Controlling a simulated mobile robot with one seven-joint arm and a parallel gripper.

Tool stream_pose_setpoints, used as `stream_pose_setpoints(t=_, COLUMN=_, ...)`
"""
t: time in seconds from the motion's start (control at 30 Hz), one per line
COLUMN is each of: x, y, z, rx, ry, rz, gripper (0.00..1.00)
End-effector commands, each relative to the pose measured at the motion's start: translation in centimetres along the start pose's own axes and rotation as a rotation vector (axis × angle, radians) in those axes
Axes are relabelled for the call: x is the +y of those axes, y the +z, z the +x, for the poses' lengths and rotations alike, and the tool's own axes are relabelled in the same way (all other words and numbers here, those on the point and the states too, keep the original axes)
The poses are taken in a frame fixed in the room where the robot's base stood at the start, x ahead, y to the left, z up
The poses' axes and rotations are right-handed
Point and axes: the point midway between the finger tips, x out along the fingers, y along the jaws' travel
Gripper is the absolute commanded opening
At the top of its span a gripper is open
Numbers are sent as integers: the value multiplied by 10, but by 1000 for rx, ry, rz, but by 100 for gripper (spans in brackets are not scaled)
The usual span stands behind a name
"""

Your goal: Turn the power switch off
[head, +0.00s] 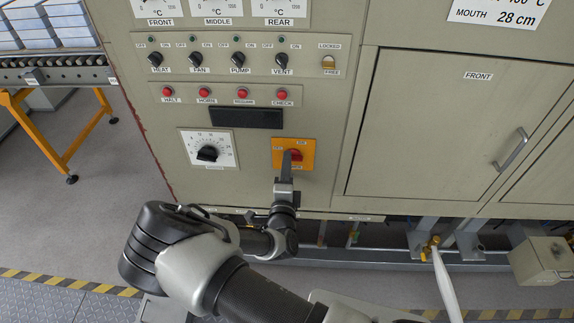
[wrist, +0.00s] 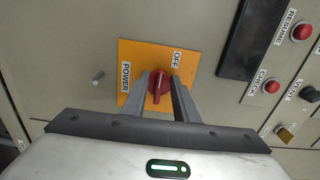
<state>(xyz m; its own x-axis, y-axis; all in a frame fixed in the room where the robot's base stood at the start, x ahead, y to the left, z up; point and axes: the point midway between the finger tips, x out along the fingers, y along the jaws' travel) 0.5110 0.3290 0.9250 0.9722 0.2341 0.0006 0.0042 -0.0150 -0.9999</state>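The power switch is a red knob on an orange plate (head: 308,160) low on the control panel. In the wrist view the red knob (wrist: 159,86) sits between my two fingers, and its plate (wrist: 133,60) carries POWER at the left and OFF at the upper right. The knob's grip runs roughly up and down in that view; its pointer end is unclear. My gripper (wrist: 160,82) is partly closed, with a finger close against each side of the knob. In the head view my gripper (head: 288,168) reaches the plate from below and hides part of the knob.
A white dial (head: 209,148) is left of the plate, with a dark display (head: 246,117) above. Red buttons (head: 205,93) and black selector knobs (head: 238,59) lie higher. A cabinet door (head: 430,130) is at the right. Pipes with a yellow valve (head: 431,244) run below.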

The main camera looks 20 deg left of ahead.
Motion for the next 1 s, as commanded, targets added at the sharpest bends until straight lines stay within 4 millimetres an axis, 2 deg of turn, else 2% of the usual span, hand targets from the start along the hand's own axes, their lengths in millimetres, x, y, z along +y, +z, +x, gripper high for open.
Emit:
stream_pose_setpoints(t=0.17, x=1, y=1, z=-7, rx=0, ry=2, rz=1, gripper=27)
stream_pose_setpoints(t=0.27, x=1, y=1, z=-22, rx=-2, ry=3, rz=-1, gripper=27)
stream_pose_setpoints(t=0.7, x=1, y=1, z=-127, rx=-3, ry=2, rz=-1, gripper=27)
stream_pose_setpoints(t=0.9, x=1, y=0, z=-160, rx=-1, ry=1, rz=0, gripper=27)
stream_pose_setpoints(t=1.0, x=0, y=0, z=-169, rx=-1, ry=0, rz=1, gripper=27)
